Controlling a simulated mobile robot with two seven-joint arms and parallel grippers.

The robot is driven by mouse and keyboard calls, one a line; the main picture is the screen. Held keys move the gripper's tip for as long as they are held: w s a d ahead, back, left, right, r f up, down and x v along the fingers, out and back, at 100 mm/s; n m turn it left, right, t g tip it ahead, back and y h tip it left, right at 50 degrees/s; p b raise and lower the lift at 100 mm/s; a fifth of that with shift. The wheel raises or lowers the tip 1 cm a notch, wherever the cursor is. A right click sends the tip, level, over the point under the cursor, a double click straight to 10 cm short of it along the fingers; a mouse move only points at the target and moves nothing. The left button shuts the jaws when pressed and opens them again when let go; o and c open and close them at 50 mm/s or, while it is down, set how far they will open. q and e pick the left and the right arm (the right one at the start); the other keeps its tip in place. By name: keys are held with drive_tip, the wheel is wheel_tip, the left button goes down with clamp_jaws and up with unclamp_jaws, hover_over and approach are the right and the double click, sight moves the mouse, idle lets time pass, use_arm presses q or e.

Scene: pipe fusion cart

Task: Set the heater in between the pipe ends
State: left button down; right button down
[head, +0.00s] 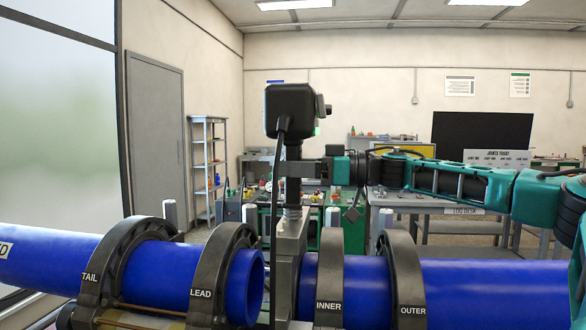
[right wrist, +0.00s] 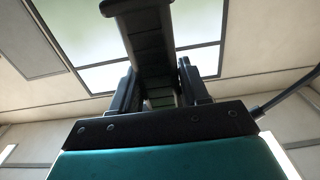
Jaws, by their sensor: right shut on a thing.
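The heater has a black box head (head: 290,110), a dark shaft below it and a grey plate (head: 288,265) at the bottom. It hangs upright. My right gripper (head: 306,168) is shut on the heater's shaft below the head; in the right wrist view the fingers (right wrist: 160,88) close on a dark bar. The plate stands in the gap between the left blue pipe's open end (head: 246,285) and the right blue pipe (head: 465,290). It looks close to the right pipe end; contact cannot be told. The plate's lower edge is out of frame. My left gripper is not in view.
Dark clamps marked TAIL (head: 104,275), LEAD (head: 207,285), INNER (head: 329,285) and OUTER (head: 405,280) ring the pipes. A cable hangs from the heater head. Benches and a shelf rack (head: 208,165) stand far behind. The air above the pipes is otherwise free.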

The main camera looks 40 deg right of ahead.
drive_tip(key=c, duration=0.9)
unclamp_jaws()
drive_tip(key=shift+r, duration=0.6)
drive_tip(key=shift+c, duration=0.2)
drive_tip(key=o, duration=0.3)
drive_tip(key=shift+s+a+r, duration=0.1)
drive_tip(key=shift+s+a, duration=0.1)
drive_tip(key=shift+s, duration=0.05)
drive_tip(key=shift+o, duration=0.8)
wheel_tip(320, 180, down, 2)
drive_tip(key=shift+w+f, duration=0.1)
drive_tip(key=shift+d+r, duration=0.25)
use_arm(q)
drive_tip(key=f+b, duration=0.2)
drive_tip(key=b, duration=0.1)
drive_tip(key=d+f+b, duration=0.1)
drive_tip(key=b, duration=0.1)
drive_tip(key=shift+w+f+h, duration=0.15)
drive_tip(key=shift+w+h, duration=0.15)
use_arm(e)
drive_tip(key=r+v, duration=0.1)
drive_tip(key=v, duration=1.1)
drive_tip(key=shift+s+r, duration=0.15)
drive_tip(key=shift+s, duration=0.2)
